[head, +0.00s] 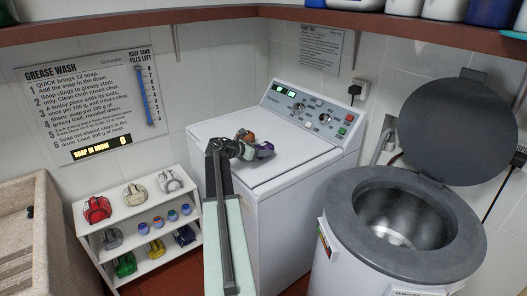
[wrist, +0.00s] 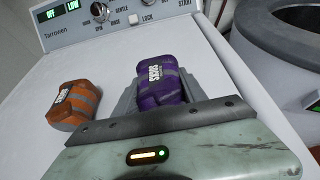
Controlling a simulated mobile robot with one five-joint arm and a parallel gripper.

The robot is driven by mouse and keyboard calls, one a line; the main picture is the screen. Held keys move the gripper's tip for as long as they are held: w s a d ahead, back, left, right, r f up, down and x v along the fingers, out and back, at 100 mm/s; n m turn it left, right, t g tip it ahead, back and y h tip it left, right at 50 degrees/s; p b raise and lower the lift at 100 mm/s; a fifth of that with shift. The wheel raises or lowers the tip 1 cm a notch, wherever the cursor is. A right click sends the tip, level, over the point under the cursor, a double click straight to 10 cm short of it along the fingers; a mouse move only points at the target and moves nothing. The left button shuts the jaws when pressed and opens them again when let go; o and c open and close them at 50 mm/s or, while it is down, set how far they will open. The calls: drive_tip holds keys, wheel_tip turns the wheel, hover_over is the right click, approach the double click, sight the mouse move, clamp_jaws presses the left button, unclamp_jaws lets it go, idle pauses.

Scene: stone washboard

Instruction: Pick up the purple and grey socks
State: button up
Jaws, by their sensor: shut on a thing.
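The purple and grey socks (wrist: 160,72), a rolled bundle with a white label reading SOCKS, are between the grey fingers of my gripper (wrist: 161,88) in the wrist view. My gripper is shut on them, just above or on the white washer top; I cannot tell whether they touch it. In the head view my gripper (head: 246,149) is over the washer lid, with the purple socks (head: 265,148) small at its far end, partly hidden.
Orange and grey socks (wrist: 75,105) lie left of my gripper on the washer (head: 292,180). The washer's control panel (head: 312,113) rises behind. A wall shelf (head: 130,27) runs above.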

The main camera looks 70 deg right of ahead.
sight(268, 144)
wheel_tip(268, 144, up, 3)
drive_tip(key=shift+r+p, duration=0.1)
drive_tip(key=shift+p, duration=1)
drive_tip(key=s+a, duration=0.2)
drive_tip(key=a, duration=0.2)
drive_tip(key=s+a, duration=0.2)
drive_tip(key=a, duration=0.3)
drive_tip(key=s+a, duration=0.3)
drive_tip(key=a, duration=0.2)
drive_tip(key=shift+s+a+r+p, duration=0.1)
drive_tip(key=shift+r+p, duration=0.15)
drive_tip(key=shift+p, duration=0.05)
drive_tip(key=shift+s, duration=0.1)
